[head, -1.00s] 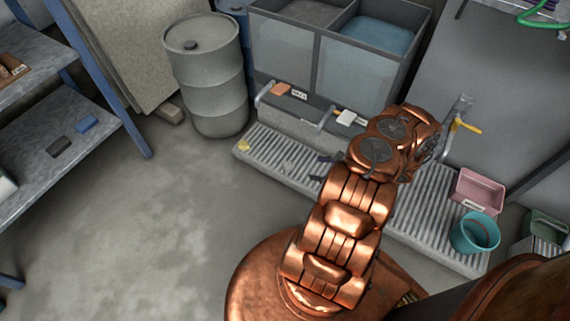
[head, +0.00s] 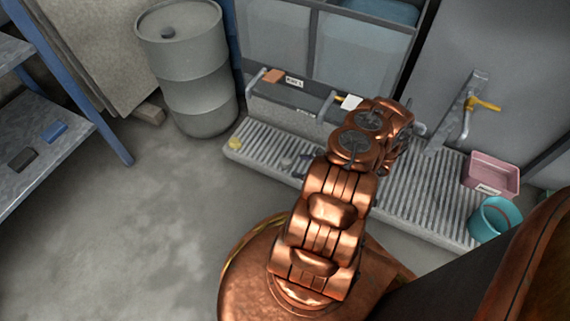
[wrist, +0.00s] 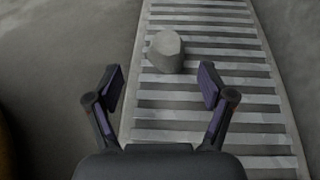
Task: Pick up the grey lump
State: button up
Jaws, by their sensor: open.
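The grey lump (wrist: 165,51) is a rounded, stone-like block in the wrist view. It sits on the ribbed grating (wrist: 205,103), near the grating's left edge. My gripper (wrist: 160,82) is open, with its two dark fingers apart and nothing between them. The lump lies beyond the fingertips, roughly in line with the gap and slightly right of its middle.
A yellow lump (head: 233,143) lies on the grating's left end. A pink bin (head: 491,176) and a teal bucket (head: 494,220) stand at its right end. A grey drum (head: 188,70) stands behind left. A yellow-handled tap (head: 484,104) is on the right. Floor at left is clear.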

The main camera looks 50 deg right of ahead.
aim_at(292, 164)
jog(key=shift+w+f+b, duration=0.35)
jog(key=shift+w, duration=0.1)
jog(key=b+x, duration=0.2)
jog(key=x, duration=0.1)
jog(key=shift+w+d+f, duration=0.1)
jog(key=shift+w+f, duration=0.05)
jog(key=shift+w, duration=0.55)
jog(key=shift+c, duration=0.2)
jog(key=c, duration=1.3)
